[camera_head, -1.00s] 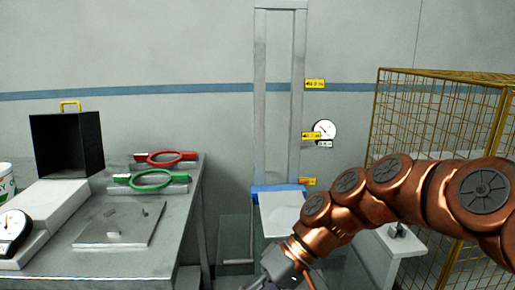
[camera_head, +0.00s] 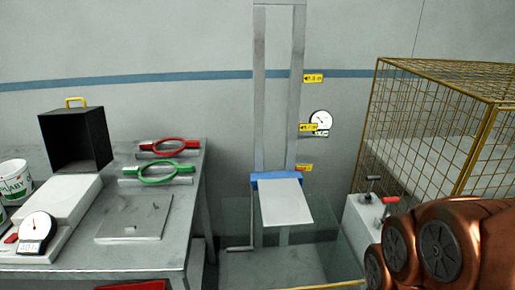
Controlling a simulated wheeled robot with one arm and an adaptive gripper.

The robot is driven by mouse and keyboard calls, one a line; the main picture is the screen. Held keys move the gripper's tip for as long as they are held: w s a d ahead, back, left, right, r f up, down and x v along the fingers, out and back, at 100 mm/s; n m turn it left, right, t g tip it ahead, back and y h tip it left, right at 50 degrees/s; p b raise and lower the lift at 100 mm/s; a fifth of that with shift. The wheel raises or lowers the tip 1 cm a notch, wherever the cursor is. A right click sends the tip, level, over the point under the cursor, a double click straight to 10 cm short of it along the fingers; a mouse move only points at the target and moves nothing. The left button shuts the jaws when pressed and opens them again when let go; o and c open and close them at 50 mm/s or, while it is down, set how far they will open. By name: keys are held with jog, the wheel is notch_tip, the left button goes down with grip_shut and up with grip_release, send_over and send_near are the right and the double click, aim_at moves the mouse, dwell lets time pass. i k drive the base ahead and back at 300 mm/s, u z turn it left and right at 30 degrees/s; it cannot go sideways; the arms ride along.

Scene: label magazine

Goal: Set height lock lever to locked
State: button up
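A white box (camera_head: 362,226) stands at the lower right, in front of the yellow cage. On its top is a small lever with a red grip (camera_head: 390,200), and behind it a second small handle with a dark grip (camera_head: 373,178). I cannot tell for sure which part is the height lock lever, nor its setting. A tall grey two-post frame (camera_head: 259,90) carries a blue carriage (camera_head: 264,181) with a tilted white plate (camera_head: 285,203). My copper arm fills the lower right corner, and my gripper is outside the picture.
The yellow wire cage (camera_head: 440,110) stands on the right. A grey workbench (camera_head: 90,262) on the left holds a black box (camera_head: 76,142), red (camera_head: 168,148) and green (camera_head: 158,172) ring tools and a dial scale (camera_head: 37,228).

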aim_at(373, 178)
jog(key=z, duration=0.1)
jog(key=k, duration=0.5)
jog(key=u, duration=1.05)
jog(key=i, duration=1)
jog(key=z, duration=0.25)
